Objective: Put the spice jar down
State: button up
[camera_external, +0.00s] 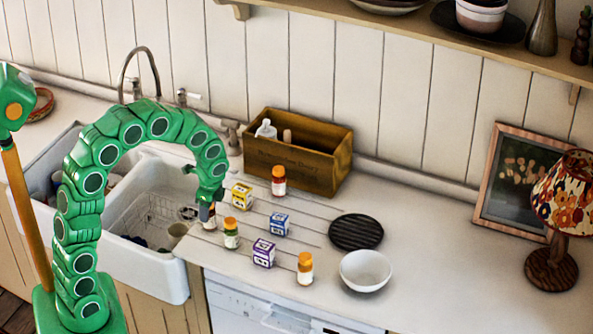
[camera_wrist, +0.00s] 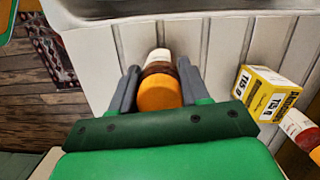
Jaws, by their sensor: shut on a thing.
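My gripper (camera_external: 207,202) is at the counter's left part, beside the sink edge. It is shut on a spice jar (camera_external: 208,214), which shows small and dark below the fingers. In the wrist view the jar (camera_wrist: 161,78) has an orange cap, a brown body and a white label, and it sits between the two grey fingers of the gripper (camera_wrist: 160,85). I cannot tell whether its base touches the counter (camera_external: 330,205). Other orange-capped jars stand on the counter: one at the back (camera_external: 278,181), one in front (camera_external: 231,234) and one nearer the front edge (camera_external: 305,268).
A yellow box (camera_external: 241,196), a blue-white box (camera_external: 279,224) and a purple box (camera_external: 264,253) stand among the jars. A wooden crate (camera_external: 297,166) is behind. A black trivet (camera_external: 356,232) and white bowl (camera_external: 365,270) are right. The sink (camera_external: 160,275) is left. The counter near the lamp (camera_external: 552,270) has room.

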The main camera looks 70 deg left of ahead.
jog(key=shift+f, duration=0.2)
jog(key=o, duration=1.1)
jog(key=shift+r, duration=0.15)
